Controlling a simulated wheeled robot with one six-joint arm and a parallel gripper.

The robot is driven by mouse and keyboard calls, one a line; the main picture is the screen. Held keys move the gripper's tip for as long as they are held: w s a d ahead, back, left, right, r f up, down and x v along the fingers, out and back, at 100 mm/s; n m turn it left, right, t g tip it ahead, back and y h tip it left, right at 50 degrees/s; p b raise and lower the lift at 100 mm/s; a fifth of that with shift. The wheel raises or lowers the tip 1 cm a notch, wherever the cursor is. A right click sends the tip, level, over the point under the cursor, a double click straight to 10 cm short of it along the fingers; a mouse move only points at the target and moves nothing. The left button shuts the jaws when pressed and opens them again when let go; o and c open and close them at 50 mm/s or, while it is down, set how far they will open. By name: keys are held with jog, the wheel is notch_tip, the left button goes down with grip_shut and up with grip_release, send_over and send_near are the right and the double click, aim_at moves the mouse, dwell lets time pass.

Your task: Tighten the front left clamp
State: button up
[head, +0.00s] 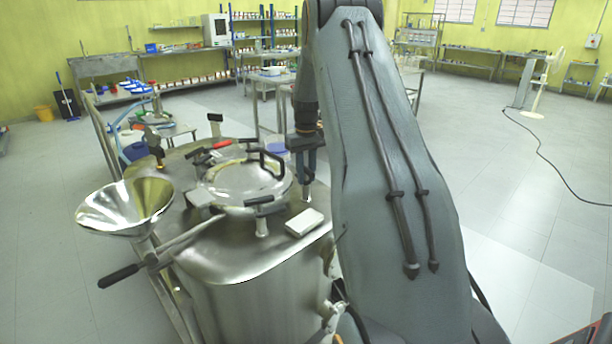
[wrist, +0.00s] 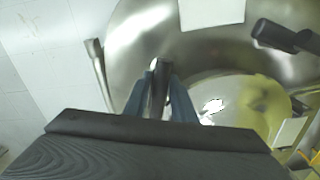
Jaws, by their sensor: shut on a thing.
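A steel reactor (head: 250,262) has a round lid (head: 235,182) with several clamps around its rim. One clamp with a black handle (head: 258,200) sits at the near edge of the lid; a black handle also shows in the wrist view (wrist: 285,36). Another clamp with a red handle (head: 221,144) is at the far side. My gripper (head: 306,192) points down at the lid's right side. In the wrist view its blue fingers (wrist: 160,92) are shut on a narrow metal part, apparently a clamp handle, mostly hidden between them. I cannot tell which clamp it belongs to.
A steel funnel (head: 126,205) stands at the left of the reactor. A long lever with a black grip (head: 118,276) sticks out at the front left. A white block (head: 305,222) lies on the reactor top near my gripper.

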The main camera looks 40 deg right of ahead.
jog(key=n, duration=0.5)
jog(key=shift+w+n, duration=0.1)
jog(key=shift+n, duration=0.2)
jog(key=shift+o, duration=0.3)
jog(key=n, duration=0.6)
jog(key=shift+r, duration=0.1)
jog(key=shift+n, duration=0.3)
jog(key=o, duration=0.8)
jog(key=shift+c, duration=0.2)
